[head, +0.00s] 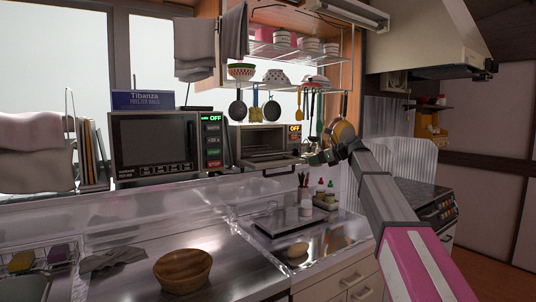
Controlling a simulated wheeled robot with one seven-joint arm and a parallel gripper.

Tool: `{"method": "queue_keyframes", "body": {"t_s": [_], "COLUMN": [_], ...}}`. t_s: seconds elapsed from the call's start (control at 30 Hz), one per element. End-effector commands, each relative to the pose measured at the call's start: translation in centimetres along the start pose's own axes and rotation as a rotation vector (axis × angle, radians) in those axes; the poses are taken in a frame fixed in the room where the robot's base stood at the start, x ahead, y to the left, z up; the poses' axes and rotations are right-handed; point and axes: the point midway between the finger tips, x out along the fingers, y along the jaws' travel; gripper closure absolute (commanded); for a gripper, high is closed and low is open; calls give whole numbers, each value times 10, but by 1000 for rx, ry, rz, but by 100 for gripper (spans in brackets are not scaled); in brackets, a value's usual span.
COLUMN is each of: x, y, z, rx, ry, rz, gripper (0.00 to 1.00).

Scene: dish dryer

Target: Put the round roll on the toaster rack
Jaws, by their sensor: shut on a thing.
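The silver toaster oven (268,139) stands on the back shelf. Its door (268,163) looks lowered, and the rack inside is too small and dark to make out clearly. The exact grip is small and partly hidden by my own wrist.
A microwave (158,143) stands left of the toaster. A wooden bowl (183,271) and small bottles (320,190) stand on the counter.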

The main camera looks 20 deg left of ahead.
Motion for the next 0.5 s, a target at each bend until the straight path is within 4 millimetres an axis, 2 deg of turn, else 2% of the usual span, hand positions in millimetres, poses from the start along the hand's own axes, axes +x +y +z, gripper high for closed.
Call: {"method": "queue_keyframes", "body": {"t_s": [0.03, 0.1, 0.2, 0.37, 0.5], "x": [10, 18, 25, 33, 52], "y": [-1, 3, 9, 15, 15], "z": [27, 52, 78, 98, 109], "rx": [-8, -10, -12, -13, -13], "ry": [-3, -3, -4, -6, -6], "rz": [9, 18, 26, 33, 34], "gripper": [57, 57, 57, 57, 57]}}
